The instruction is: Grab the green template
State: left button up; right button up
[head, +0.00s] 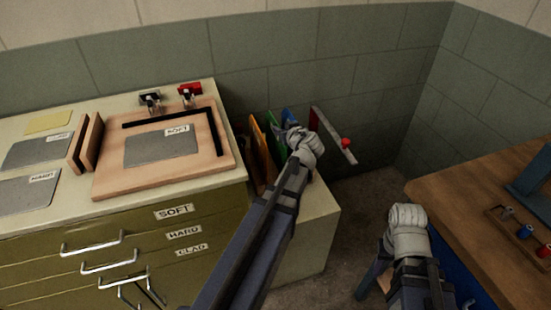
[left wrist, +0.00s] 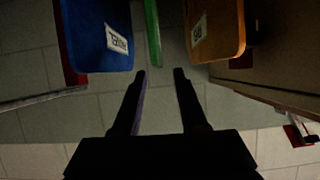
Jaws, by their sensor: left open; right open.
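The green template (head: 273,124) stands on edge between an orange template (head: 259,145) and a blue one (head: 289,116) beside the drawer cabinet. It also shows in the left wrist view (left wrist: 152,35) as a thin green edge. My left gripper (left wrist: 160,73) is open and empty, its two fingers pointing at the green template's near end. A gap to the template seems to remain; contact is not visible. In the head view my left wrist (head: 303,143) covers the fingers and part of the rack. My right gripper (head: 407,218) is open, low beside the wooden table.
The blue template (left wrist: 101,35) and orange template (left wrist: 216,30) flank the green one closely. A rail with a red knob (head: 346,144) is beyond the rack. The cabinet (head: 215,205) is left and a wooden workbench (head: 465,185) right, with floor between.

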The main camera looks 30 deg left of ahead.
aim_at(275, 122)
pick_arm(q)
jog(key=shift+w+a, duration=0.2)
jog(key=shift+a, duration=0.25)
jog(key=shift+w+b+x, duration=0.25)
jog(key=shift+b+x, duration=1.2)
jog(key=shift+x, duration=2.45)
jog(key=shift+d+r, duration=0.15)
jog(key=shift+r, duration=0.05)
grip_shut()
